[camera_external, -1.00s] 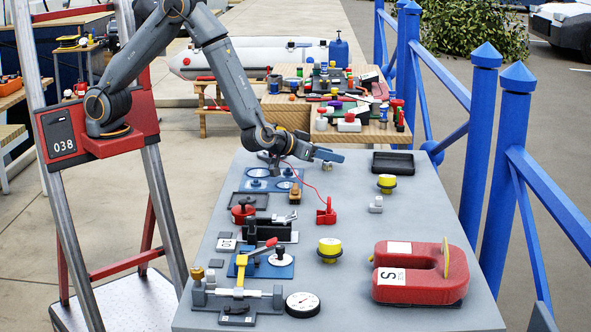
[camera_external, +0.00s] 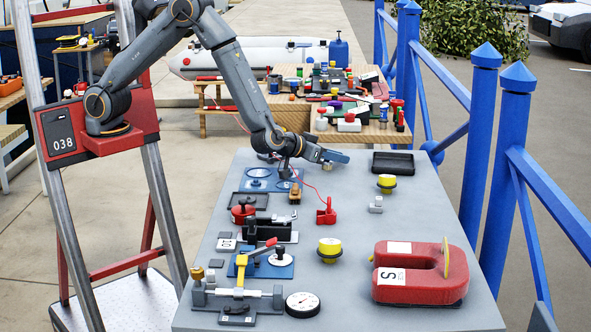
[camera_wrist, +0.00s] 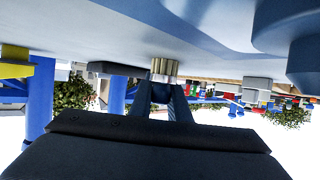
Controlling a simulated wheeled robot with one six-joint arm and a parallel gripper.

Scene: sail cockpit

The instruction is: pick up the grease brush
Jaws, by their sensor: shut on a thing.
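My gripper (camera_external: 338,157) is low over the far part of the grey table, just left of the black tray. In the wrist view, which is upside down, my gripper (camera_wrist: 166,86) has its two dark fingers closed on a small brass-coloured ribbed piece (camera_wrist: 164,68). I take this piece to be part of the grease brush, but most of its shape is hidden. The piece is close to the table surface; I cannot tell whether it touches. In the external view the arm and fingers mostly cover that spot.
A black tray (camera_external: 393,162) lies right of my gripper. A yellow-topped knob (camera_external: 387,182) and red clamp (camera_external: 326,212) stand nearer. A blue plate (camera_external: 259,183) lies to the left. A red magnet (camera_external: 420,273) is at the front right. Blue railings (camera_external: 484,150) run along the right.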

